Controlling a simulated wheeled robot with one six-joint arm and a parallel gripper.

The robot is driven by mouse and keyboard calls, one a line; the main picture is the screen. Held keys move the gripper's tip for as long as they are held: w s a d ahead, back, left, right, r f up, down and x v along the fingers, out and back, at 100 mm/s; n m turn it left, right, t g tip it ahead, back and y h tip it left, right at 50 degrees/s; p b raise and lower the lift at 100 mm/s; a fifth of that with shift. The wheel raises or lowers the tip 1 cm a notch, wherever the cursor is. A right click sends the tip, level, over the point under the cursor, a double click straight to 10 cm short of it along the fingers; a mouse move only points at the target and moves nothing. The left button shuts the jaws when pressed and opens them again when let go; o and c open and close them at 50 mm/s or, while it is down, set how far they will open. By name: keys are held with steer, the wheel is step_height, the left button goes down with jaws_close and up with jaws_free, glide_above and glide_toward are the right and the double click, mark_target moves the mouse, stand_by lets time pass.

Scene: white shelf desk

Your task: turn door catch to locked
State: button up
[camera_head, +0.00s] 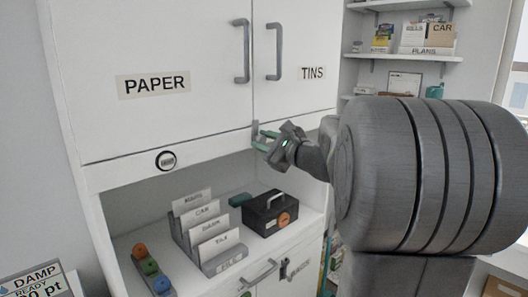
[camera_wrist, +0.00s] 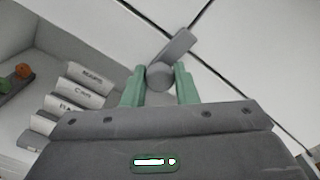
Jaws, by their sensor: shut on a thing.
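The door catch (camera_head: 255,131) is a small grey lever at the bottom of the seam between the two upper white doors. In the wrist view the catch (camera_wrist: 177,46) has a round hub and a flat lever slanting up to the right, across the seam. My gripper (camera_head: 263,140) reaches it from the right with green fingers. In the wrist view the fingers of my gripper (camera_wrist: 160,84) stand on both sides of the round hub and are shut on the catch. The head view hides the exact contact behind the fingers.
The PAPER door (camera_head: 180,60) and TINS door (camera_head: 295,45) have grey handles and appear closed. Below them, an open shelf holds a card file rack (camera_head: 225,262), a dark box (camera_head: 270,212) and a strip with coloured knobs (camera_head: 150,270). My arm covers the right side.

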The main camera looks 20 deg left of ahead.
steer(key=shift+n+b, duration=0.35)
steer(key=shift+n, duration=0.05)
steer(key=o, duration=1)
steer(key=b+v, duration=0.1)
steer(key=v, duration=1.3)
steer(key=shift+a, duration=0.1)
steer(key=shift+a, duration=0.1)
steer(key=p+x, duration=0.1)
steer(key=x, duration=1.2)
steer(key=shift+w+a, duration=0.2)
steer(key=shift+a, duration=0.1)
steer(key=shift+d, duration=0.1)
